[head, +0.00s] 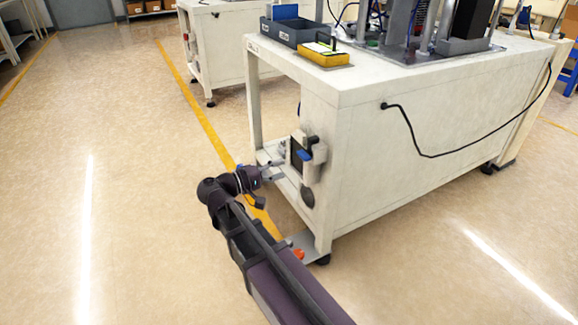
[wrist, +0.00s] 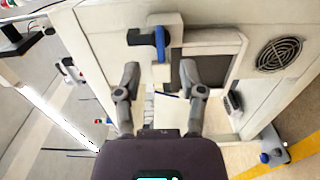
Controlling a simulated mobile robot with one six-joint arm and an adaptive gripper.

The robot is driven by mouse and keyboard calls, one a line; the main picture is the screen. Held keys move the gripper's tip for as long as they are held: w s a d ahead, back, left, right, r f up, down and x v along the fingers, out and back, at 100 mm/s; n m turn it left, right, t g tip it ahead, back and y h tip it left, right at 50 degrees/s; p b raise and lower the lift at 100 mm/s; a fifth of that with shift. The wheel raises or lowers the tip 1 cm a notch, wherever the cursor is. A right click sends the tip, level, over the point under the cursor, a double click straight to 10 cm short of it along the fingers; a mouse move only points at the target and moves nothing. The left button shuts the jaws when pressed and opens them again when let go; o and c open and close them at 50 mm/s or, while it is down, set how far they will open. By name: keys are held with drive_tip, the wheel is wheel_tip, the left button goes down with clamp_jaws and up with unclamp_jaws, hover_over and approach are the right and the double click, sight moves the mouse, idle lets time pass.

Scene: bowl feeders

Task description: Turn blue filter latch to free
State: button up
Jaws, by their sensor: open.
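The blue filter latch (wrist: 160,44) is a small blue lever on a pale housing on the white cabinet's side. In the wrist view it stands upright, above and beyond my gripper. It also shows in the head view (head: 304,155) as a small blue spot at the cabinet's lower left end. My gripper (wrist: 160,80) is open and empty, with its two fingers spread either side of the latch's line and apart from it. In the head view my gripper (head: 272,171) is near the latch, to its lower left.
A dark filter panel (wrist: 205,72) in a pale frame sits right of the latch. A round vent grille (wrist: 279,53) is farther right. The cabinet (head: 400,150) carries a yellow box (head: 322,55) and a grey bin (head: 293,32) on top. Floor left of it is clear.

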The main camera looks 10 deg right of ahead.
drive_tip(key=shift+v, duration=1.5)
drive_tip(key=shift+s+d, duration=0.1)
drive_tip(key=s+d+f+g+y+p, duration=0.3)
drive_tip(key=d+f+y+p, duration=0.15)
drive_tip(key=d, duration=0.45)
drive_tip(key=s+d+m+g+y+p, duration=0.1)
drive_tip(key=s+m+g+y+p, duration=0.2)
drive_tip(key=s+y+p, duration=0.75)
drive_tip(key=w+r+y+p, duration=0.1)
drive_tip(key=r+p, duration=1.7)
drive_tip(key=w+r+y+p, duration=0.1)
drive_tip(key=w+r+p, duration=0.1)
drive_tip(key=r+p, duration=1.6)
drive_tip(key=shift+w+d+r+p, duration=0.2)
drive_tip(key=shift+w+r+p, duration=0.1)
drive_tip(key=shift+r, duration=0.5)
